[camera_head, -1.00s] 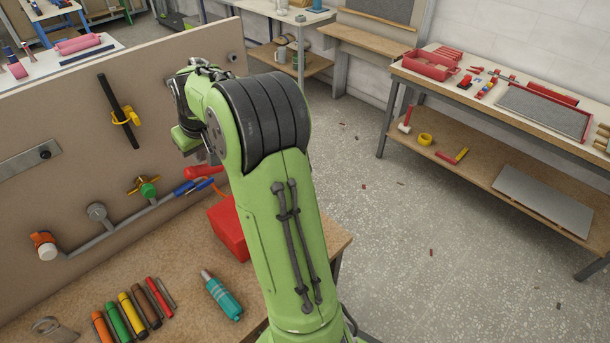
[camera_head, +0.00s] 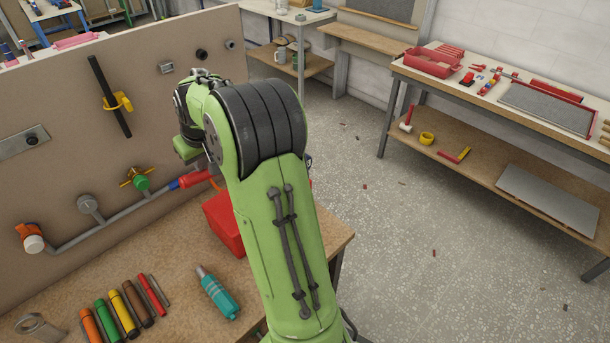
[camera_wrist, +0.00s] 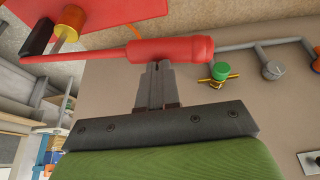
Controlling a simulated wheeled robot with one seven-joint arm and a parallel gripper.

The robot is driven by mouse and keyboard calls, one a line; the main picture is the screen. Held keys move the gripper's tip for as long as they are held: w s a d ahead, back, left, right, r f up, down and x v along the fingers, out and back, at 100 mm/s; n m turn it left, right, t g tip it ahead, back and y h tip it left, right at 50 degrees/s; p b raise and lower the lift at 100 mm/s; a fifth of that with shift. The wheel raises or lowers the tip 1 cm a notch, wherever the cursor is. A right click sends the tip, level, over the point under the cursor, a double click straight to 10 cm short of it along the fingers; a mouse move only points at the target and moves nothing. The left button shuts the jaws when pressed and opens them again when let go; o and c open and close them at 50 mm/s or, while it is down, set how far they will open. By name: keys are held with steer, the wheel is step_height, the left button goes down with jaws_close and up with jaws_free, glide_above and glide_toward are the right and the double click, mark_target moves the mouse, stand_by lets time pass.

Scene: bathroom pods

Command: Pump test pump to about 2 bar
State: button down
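The test pump's red tank (camera_head: 222,222) stands on the workbench, partly hidden behind my arm. Its red lever handle (camera_head: 194,180) shows just below my wrist and lies across the wrist view (camera_wrist: 172,49), with a thin red rod leading left. An orange-yellow round fitting (camera_wrist: 72,20) sits on the red surface there; no pressure reading is visible. My gripper (camera_wrist: 156,66) has its two fingers close together, tips at the lower edge of the handle. They seem to touch it, not straddle it. In the head view my arm hides the fingers.
A grey pipe (camera_head: 110,227) with a green valve (camera_head: 141,183) and an orange-white cap (camera_head: 32,240) runs along the upright panel (camera_head: 60,100). Open floor (camera_head: 390,200) lies to the right.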

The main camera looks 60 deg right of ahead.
mark_target(206, 174)
step_height(206, 174, down, 6)
steer(key=b, duration=0.3)
steer(key=shift+r+b, duration=0.2)
steer(key=shift+b, duration=0.15)
step_height(206, 174, up, 12)
steer(key=p, duration=0.9)
steer(key=shift+p, duration=0.35)
steer(key=shift+f, duration=0.1)
stand_by(0.5)
stand_by(1.8)
